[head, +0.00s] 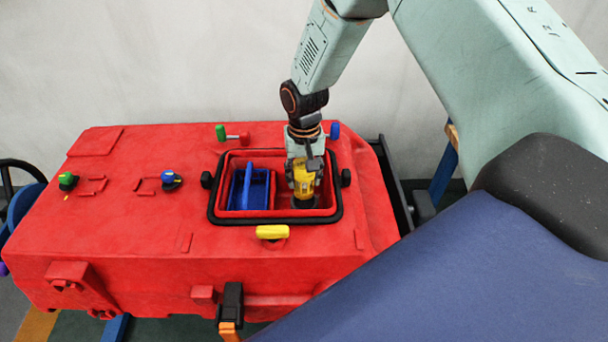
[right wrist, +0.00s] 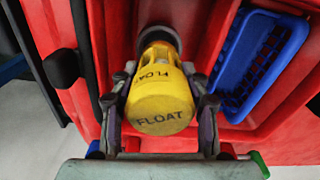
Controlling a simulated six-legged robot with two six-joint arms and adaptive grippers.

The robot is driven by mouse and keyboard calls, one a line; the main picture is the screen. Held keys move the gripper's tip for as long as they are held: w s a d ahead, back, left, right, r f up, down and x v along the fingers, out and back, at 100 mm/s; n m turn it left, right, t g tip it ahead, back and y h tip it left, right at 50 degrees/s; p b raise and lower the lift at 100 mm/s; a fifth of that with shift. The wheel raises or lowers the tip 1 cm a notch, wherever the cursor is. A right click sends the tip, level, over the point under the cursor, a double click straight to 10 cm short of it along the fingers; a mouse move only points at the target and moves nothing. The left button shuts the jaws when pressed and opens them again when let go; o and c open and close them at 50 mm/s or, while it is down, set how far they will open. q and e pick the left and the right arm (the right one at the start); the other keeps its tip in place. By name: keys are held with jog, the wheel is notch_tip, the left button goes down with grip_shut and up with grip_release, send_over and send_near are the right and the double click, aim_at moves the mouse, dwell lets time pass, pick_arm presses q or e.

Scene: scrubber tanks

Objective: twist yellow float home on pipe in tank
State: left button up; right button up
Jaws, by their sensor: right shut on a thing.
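The yellow float (head: 305,178) is inside the open hatch of the red tank (head: 130,225), in the right part of the opening. It looks upright in the head view. In the right wrist view the float (right wrist: 160,98), marked FLOAT, has a dark grey pipe end (right wrist: 159,36) at its far side. My right gripper (head: 303,172) reaches down from above with its fingers on both sides of the float, shut on it. In the right wrist view the fingers (right wrist: 160,112) press its sides. How far the float sits on the pipe cannot be told. My left gripper is not in view.
A blue basket (head: 236,188) fills the left part of the opening, close to the float. A black rim (head: 270,223) surrounds the hatch. A yellow handle (head: 272,232) lies in front; green (head: 221,132) and blue (head: 335,130) knobs stand behind. The tank's left top is mostly clear.

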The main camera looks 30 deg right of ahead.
jog(key=shift+d+f, duration=0.1)
jog(key=shift+d, duration=0.05)
jog(key=shift+w+n, duration=0.1)
jog(key=shift+n, duration=1.3)
jog(key=shift+f, duration=0.25)
jog(key=shift+f, duration=0.5)
